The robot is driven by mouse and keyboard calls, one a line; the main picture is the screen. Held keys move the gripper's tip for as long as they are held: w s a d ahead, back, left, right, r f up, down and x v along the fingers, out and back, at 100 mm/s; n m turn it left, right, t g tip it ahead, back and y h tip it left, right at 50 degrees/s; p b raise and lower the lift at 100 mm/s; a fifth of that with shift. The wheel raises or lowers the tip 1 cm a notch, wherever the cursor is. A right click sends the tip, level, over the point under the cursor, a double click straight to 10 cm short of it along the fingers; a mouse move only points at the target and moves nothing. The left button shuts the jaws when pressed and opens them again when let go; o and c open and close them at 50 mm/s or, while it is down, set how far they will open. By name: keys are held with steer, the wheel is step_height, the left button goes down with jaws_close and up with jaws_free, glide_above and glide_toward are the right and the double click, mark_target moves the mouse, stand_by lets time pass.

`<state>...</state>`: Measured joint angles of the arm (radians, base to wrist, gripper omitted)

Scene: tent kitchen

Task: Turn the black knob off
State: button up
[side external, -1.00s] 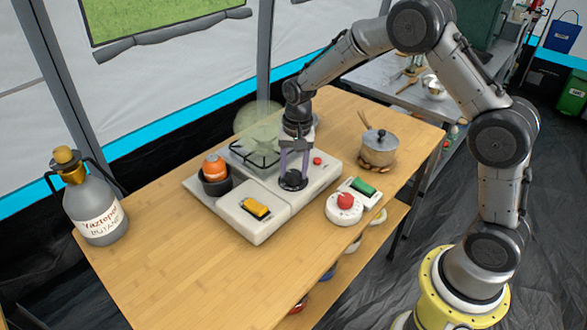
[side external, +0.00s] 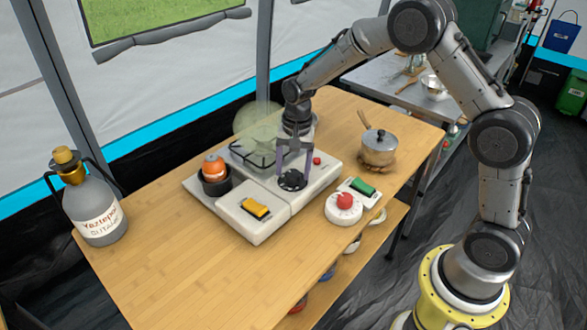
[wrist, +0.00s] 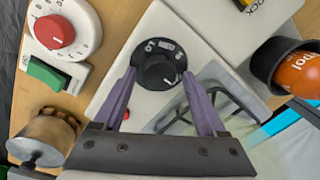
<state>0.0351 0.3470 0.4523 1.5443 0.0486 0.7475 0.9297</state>
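The black knob (wrist: 158,70) sits on a round black dial with white markings on the white stove top. In the side external view the knob (side external: 292,180) is at the front right part of the stove (side external: 318,183). Its pointer shows as a short light line toward the lower right in the wrist view. My gripper (wrist: 158,76) is open, with its two purple fingers apart on either side of the dial. In the side external view my gripper (side external: 294,172) is right over the knob. I cannot tell whether a finger touches it.
A small red button (side external: 317,160) is near the knob. A white unit with a red knob (side external: 344,201), a green switch (side external: 363,187) and a lidded pot (side external: 378,147) stand to the right. An orange can (side external: 213,166) and yellow switch (side external: 257,208) are left. The table front is clear.

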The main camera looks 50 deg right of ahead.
stand_by(0.3)
steer(key=r, duration=1.3)
steer(key=shift+s+d+r, duration=0.2)
steer(key=shift+s+r, duration=0.15)
steer(key=shift+r, duration=0.05)
step_height(320, 180, up, 9)
steer(key=t, duration=0.2)
glide_above(296, 173)
steer(key=s, duration=0.5)
steer(key=s+a+r+n+t, duration=0.1)
steer(key=s+r+n+t, duration=0.2)
steer(key=s, duration=0.7)
steer(key=s+f+n, duration=0.2)
steer(key=s, duration=0.2)
steer(key=s+f+n, duration=0.2)
steer(key=s+n, duration=0.1)
steer(key=s, duration=0.2)
steer(key=s+f+n, duration=0.2)
steer(key=s+n, duration=0.1)
steer(key=s, duration=0.1)
steer(key=shift+s+f, duration=0.15)
steer(key=shift+f, duration=0.15)
